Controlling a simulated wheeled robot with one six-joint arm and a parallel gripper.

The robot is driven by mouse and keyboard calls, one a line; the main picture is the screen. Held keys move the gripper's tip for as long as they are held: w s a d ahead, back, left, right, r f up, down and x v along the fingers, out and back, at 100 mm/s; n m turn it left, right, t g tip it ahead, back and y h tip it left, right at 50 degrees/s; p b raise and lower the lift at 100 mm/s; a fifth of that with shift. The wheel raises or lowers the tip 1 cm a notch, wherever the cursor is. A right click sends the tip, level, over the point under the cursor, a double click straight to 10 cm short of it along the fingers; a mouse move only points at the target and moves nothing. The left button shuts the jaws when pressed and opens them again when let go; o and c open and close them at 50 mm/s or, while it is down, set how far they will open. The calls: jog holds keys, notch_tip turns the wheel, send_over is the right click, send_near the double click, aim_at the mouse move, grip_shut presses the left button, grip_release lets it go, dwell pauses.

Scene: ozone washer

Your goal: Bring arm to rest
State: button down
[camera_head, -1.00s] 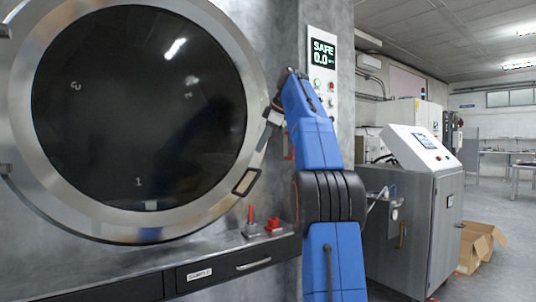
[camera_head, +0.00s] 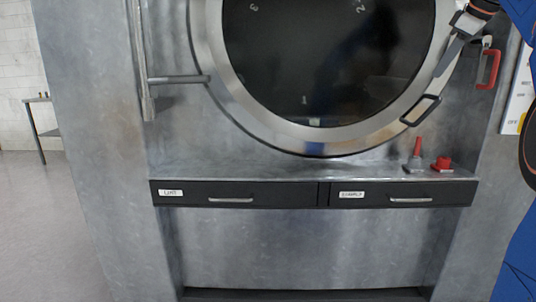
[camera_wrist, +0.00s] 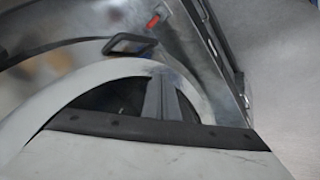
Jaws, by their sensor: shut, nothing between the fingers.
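My gripper (camera_head: 441,70) is at the upper right in the head view, its grey fingers together and empty. It hangs in front of the right rim of the round washer door (camera_head: 208,75), above the dark rectangular door handle (camera_head: 421,110). I cannot tell the gap to the door. My blue arm is cut off at the right edge. In the wrist view the shut fingers (camera_wrist: 160,98) show at the middle, and the door handle (camera_wrist: 130,44) lies beyond them.
A ledge with two drawers (camera_head: 258,193) runs below the door. A red lever (camera_head: 417,148) and a red button (camera_head: 443,163) stand on it. A red hook-shaped handle (camera_head: 489,69) is on the right wall. A vertical bar (camera_head: 144,60) stands left. Open floor (camera_head: 45,225) lies at far left.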

jog(key=s+a+f+m+g, duration=0.1)
jog(key=s+a+f+m, duration=0.2)
jog(key=s+a+f, duration=0.5)
jog(key=s+a+f+m, duration=0.2)
jog(key=s+a+f, duration=0.5)
jog(key=f, duration=0.4)
jog(key=s+a+f+m, duration=0.2)
jog(key=s+f, duration=0.8)
jog(key=f, duration=0.4)
jog(key=s+a+f+m+h, duration=0.1)
jog(key=s+a+f, duration=0.2)
jog(key=s+f, duration=0.7)
notch_tip(320, 180, down, 4)
jog(key=shift+a+f+m+g, duration=0.1)
jog(key=shift+a+m+g, duration=0.2)
jog(key=shift+m, duration=0.1)
